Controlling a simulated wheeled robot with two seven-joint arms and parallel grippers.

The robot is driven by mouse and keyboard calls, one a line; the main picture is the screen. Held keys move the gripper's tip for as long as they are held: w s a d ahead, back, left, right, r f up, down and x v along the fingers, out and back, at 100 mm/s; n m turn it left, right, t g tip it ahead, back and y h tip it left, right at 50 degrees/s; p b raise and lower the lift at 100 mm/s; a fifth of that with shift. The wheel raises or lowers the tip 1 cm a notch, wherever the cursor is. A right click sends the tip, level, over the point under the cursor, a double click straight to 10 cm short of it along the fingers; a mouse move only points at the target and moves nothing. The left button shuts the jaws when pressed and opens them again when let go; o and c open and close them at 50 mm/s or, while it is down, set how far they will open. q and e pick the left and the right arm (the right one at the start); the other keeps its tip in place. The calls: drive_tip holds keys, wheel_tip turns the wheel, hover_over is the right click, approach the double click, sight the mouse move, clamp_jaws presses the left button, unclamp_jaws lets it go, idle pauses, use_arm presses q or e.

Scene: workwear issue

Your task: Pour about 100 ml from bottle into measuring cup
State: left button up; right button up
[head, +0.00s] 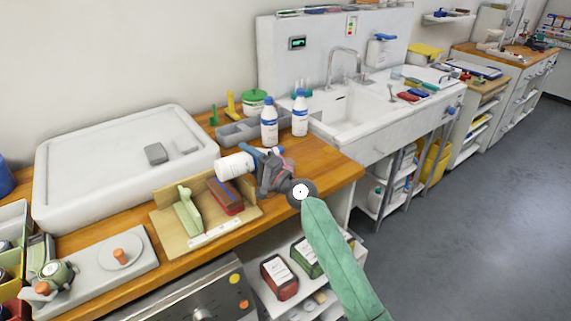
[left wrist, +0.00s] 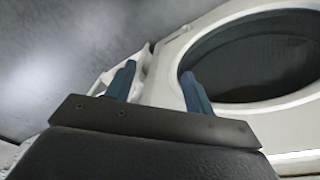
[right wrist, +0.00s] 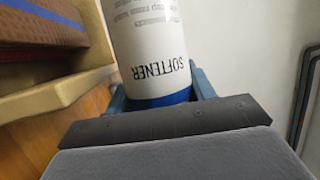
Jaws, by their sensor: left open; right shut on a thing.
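My right gripper (head: 262,164) is shut on a white bottle (head: 234,166) and holds it tipped nearly on its side above the wooden counter. In the right wrist view the bottle (right wrist: 150,45) reads SOFTENER and has a blue band between the fingers (right wrist: 160,92). Two similar white bottles with blue caps, one nearer (head: 269,126) and one farther (head: 300,116), stand upright behind. I cannot make out a measuring cup; a pinkish shape beside the right gripper is too hidden to name. My left gripper (left wrist: 158,84) is open and empty, facing a round dark opening in a white front.
A wooden stand (head: 165,222) with a green brush and a red-blue block is left of the bottle. A large white tray (head: 60,165) stands behind it. A grey divided tray (head: 235,133) and the sink (head: 350,115) lie beyond. A grey board (head: 140,265) lies front left.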

use_arm(q)
drive_tip(key=shift+r, duration=0.1)
use_arm(e)
drive_tip(key=shift+r, duration=0.15)
drive_tip(key=r+n+g+p, duration=0.1)
drive_tip(key=n+p, duration=0.1)
drive_tip(key=shift+a+p, duration=0.1)
drive_tip(key=shift+p, duration=0.25)
drive_tip(key=shift+r+n+p, duration=0.25)
drive_tip(key=shift+n+p, duration=0.05)
drive_tip(key=shift+p, duration=0.1)
drive_tip(key=shift+s+a+r+n+g+h+p, duration=0.1)
drive_tip(key=shift+n+g+h+p, duration=0.3)
drive_tip(key=shift+n+p, duration=0.45)
use_arm(q)
drive_tip(key=s+a+f, duration=0.2)
drive_tip(key=s+f, duration=0.1)
drive_tip(key=f, duration=1.7)
drive_tip(key=shift+a, duration=0.2)
drive_tip(key=shift+r, duration=0.15)
use_arm(e)
drive_tip(key=shift+r, duration=0.1)
